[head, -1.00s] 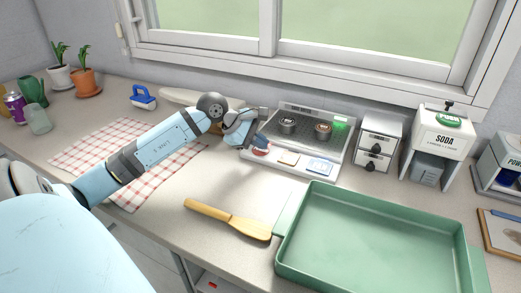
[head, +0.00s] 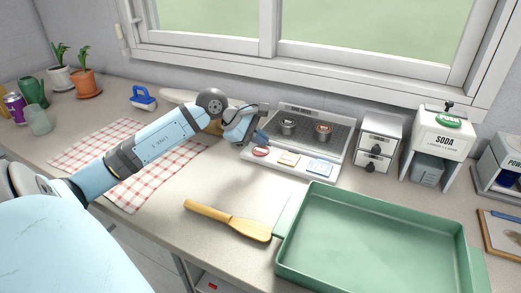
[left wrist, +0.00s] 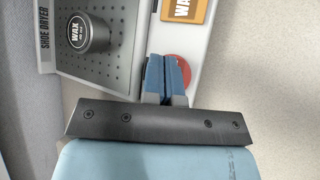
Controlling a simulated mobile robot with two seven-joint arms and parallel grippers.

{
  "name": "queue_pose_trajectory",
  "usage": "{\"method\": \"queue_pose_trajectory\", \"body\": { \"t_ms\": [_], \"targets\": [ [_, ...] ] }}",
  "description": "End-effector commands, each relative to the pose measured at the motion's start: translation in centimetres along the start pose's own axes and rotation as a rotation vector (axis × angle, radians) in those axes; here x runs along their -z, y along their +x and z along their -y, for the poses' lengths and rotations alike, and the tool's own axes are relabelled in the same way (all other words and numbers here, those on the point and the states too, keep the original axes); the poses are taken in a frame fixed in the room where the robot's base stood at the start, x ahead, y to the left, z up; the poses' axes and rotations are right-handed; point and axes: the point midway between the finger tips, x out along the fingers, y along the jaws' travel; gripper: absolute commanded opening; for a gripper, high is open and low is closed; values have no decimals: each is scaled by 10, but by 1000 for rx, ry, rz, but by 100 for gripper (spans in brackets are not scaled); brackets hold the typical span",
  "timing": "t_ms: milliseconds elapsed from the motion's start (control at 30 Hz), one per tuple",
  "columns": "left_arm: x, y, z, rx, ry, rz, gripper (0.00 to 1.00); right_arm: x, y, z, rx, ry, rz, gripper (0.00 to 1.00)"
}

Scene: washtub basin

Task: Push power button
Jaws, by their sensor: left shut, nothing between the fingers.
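The machine (head: 338,136), labelled shoe dryer in the left wrist view (left wrist: 120,52), stands against the window wall. A round red button (head: 261,152) is at the left of its front strip. It also shows in the left wrist view (left wrist: 187,68), partly hidden by my fingers. My left gripper (head: 261,137) is shut and empty, with its tips at the red button, seemingly just above it; I cannot tell if they touch. In the left wrist view my left gripper (left wrist: 167,68) overlaps the button's left side. No green light shows on the machine. My right gripper is out of view.
Two dark-topped wax knobs or tins, one (head: 288,127) nearer my gripper, stand on the machine's perforated plate. An orange card (head: 289,159) and a blue card (head: 320,166) lie on its front strip.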

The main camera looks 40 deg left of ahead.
Motion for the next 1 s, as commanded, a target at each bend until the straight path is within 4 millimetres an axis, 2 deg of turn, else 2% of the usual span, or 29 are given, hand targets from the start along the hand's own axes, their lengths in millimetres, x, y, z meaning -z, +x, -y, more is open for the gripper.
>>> {"method": "queue_pose_trajectory", "body": {
  "t_ms": [600, 1000],
  "targets": [
    [-29, -40, -29, -1, 1, -1, 0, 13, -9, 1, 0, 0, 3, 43],
    [-29, -40, -29, 0, 0, 0, 0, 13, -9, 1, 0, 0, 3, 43]
  ]
}}
